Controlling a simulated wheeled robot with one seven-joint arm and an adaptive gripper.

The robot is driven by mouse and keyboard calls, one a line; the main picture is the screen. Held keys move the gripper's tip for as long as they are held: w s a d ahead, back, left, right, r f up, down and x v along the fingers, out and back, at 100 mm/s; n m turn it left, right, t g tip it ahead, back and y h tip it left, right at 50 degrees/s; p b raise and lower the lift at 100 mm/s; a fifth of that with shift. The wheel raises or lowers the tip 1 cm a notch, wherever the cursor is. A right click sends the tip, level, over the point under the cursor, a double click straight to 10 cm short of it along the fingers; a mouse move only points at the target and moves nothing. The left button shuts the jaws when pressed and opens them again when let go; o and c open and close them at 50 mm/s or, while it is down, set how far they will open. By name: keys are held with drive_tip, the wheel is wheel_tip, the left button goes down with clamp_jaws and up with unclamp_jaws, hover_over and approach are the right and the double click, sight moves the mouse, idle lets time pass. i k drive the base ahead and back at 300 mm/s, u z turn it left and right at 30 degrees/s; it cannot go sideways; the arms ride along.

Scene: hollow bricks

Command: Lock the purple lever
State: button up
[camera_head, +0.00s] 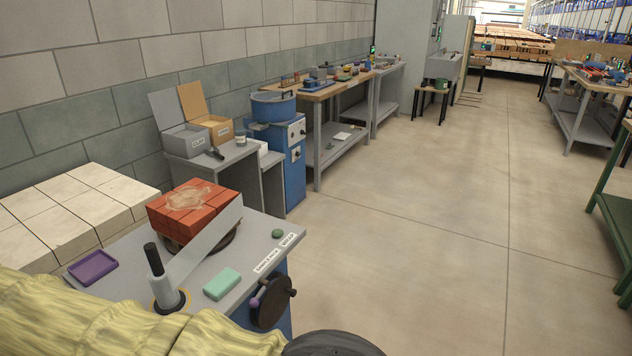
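The purple lever (258,295) is small and sits at the side of a black round wheel (272,306) on the front right side of the grey-topped bench (216,264). It slants, with its knob low and to the left, just below the bench edge. I cannot tell from this view whether it is locked. My arm, in a yellowish cover, crosses the bottom left, with a dark rounded part at the bottom centre. The fingers of my gripper do not show.
The bench carries a red brick block (193,208), a grey post with a black handle (160,279), a purple tray (93,268) and a green block (222,284). Pale blocks (75,215) stand behind left. The floor (420,230) to the right is clear.

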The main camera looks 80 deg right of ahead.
sight(254, 302)
drive_tip(key=z, duration=3.25)
drive_tip(key=k, duration=1)
drive_tip(key=u, duration=1.15)
drive_tip(key=i, duration=0.5)
drive_tip(key=u, duration=0.1)
